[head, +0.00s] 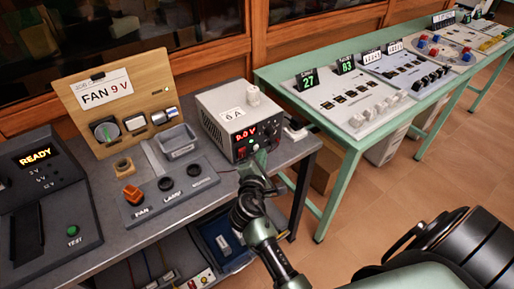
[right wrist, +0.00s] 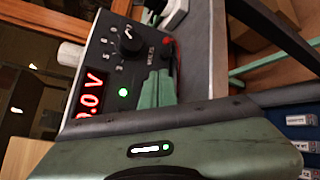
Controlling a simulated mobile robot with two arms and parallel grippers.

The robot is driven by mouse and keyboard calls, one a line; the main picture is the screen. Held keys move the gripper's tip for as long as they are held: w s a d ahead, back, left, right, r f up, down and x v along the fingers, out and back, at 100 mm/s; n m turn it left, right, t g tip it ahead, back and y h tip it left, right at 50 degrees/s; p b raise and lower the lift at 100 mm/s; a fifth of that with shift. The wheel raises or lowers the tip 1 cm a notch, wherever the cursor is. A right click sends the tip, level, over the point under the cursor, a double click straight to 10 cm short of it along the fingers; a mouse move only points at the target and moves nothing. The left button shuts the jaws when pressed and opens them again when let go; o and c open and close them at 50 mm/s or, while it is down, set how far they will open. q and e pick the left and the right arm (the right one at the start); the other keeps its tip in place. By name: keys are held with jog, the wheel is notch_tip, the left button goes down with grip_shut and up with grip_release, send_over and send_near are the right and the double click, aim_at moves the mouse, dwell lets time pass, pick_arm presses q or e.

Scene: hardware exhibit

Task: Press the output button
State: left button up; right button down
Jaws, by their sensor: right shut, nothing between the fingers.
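The power supply (head: 240,115) is a grey box with a black front panel on the dark bench, its red display reading about 9.0 V. In the right wrist view its panel (right wrist: 105,62) shows sideways, with the red display (right wrist: 90,95), a round green-lit button (right wrist: 123,92) and a black knob (right wrist: 130,38) marked VOLTS. No label for the lit button is readable. My right gripper (head: 259,158) is shut and empty in front of the panel. Its green fingertips (right wrist: 159,76) are beside the lit button; I cannot tell whether they touch the panel. My left gripper is not in view.
A board marked FAN 9 V (head: 140,85) stands behind a panel with an orange FAN switch (head: 133,193). A tester (head: 45,205) reading READY is at the left. A green table (head: 300,72) with other panels stands at the right.

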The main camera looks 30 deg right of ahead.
jog(key=shift+s+d+p, duration=0.15)
jog(key=shift+s+p, duration=0.4)
jog(key=shift+s, duration=2.45)
jog(key=shift+d, duration=0.1)
